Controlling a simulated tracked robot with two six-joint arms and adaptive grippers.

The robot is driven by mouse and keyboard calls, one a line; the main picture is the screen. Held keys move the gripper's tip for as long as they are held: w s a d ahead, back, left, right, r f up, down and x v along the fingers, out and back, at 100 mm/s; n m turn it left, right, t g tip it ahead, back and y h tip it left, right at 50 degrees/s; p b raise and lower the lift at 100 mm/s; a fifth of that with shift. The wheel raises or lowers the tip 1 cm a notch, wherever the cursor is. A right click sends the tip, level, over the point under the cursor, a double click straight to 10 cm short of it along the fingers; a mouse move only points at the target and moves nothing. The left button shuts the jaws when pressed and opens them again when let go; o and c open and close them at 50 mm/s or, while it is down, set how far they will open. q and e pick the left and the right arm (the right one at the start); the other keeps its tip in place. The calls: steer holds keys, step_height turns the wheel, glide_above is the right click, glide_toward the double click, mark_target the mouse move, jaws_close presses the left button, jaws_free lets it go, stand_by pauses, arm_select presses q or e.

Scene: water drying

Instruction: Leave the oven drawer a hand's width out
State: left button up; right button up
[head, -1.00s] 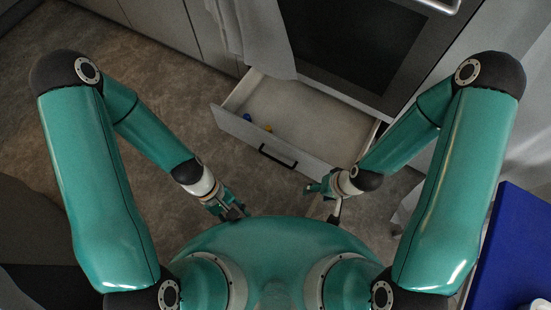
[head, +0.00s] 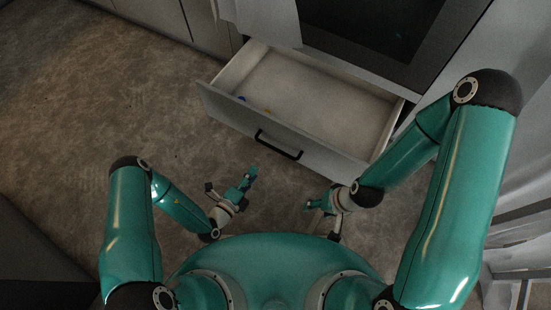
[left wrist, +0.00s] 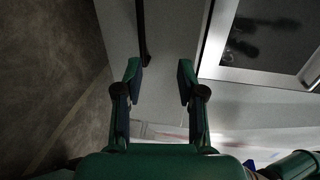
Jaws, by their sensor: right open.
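The oven drawer (head: 225,108) is pulled well out below the oven, its inside showing and mostly empty. A dark bar handle (head: 278,146) is on its front; what looks like this handle shows in the left wrist view (left wrist: 144,38). My left gripper (head: 250,174) is in front of the drawer, a little short of the handle and to its left. In the left wrist view its two fingers (left wrist: 160,68) are apart with nothing between them. My right gripper (head: 310,205) is open and empty, nearer to my body than the drawer front.
The oven (head: 370,35) with its dark glass is above the drawer, a grey cloth (head: 266,20) hanging at its left. A small blue thing (head: 242,99) lies in the drawer's left end. Bare floor (head: 110,100) is free to the left.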

mark_target(276, 149)
arm_select(q)
steer(key=shift+n, duration=0.3)
steer(key=shift+s+f+b+x, duration=0.1)
steer(key=shift+f+b+x, duration=0.7)
steer(key=shift+x, duration=1.9)
steer(key=shift+s+f+b+x, duration=0.1)
steer(key=shift+f+b+x, duration=0.3)
steer(key=shift+b+x, duration=1.55)
steer(key=shift+s+f+b+x, duration=0.15)
steer(key=shift+f+x, duration=0.45)
steer(key=shift+x, duration=2.9)
arm_select(e)
step_height(276, 149, down, 7)
arm_select(q)
steer(key=shift+a, duration=0.1)
jaws_close()
